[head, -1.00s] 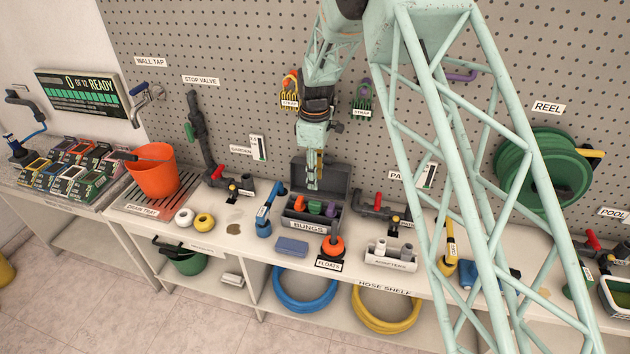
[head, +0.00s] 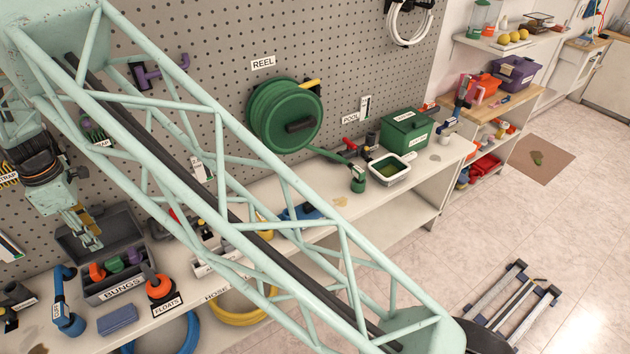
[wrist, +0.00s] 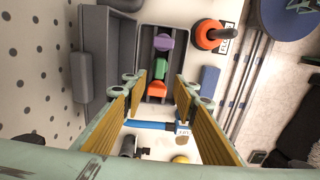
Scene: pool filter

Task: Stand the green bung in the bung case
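The bung case (head: 121,291) is a dark grey box with its lid raised, on the bench at the lower left of the head view. Inside it are an orange bung (head: 97,272), the green bung (head: 115,264) and a purple bung (head: 134,257) in a row. In the wrist view the green bung (wrist: 161,71) lies between the purple bung and the orange bung; whether it is upright is unclear. My gripper (head: 90,240) hangs above the case. In the wrist view my gripper (wrist: 158,88) is open, fingers wide apart, with nothing between them.
The raised lid (wrist: 106,55) stands beside the case. A blue block (head: 117,320), an orange float (head: 160,287) and a blue upright fitting (head: 66,315) are close by on the bench. My arm's lattice hides much of the bench middle. A green reel (head: 284,114) is on the pegboard.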

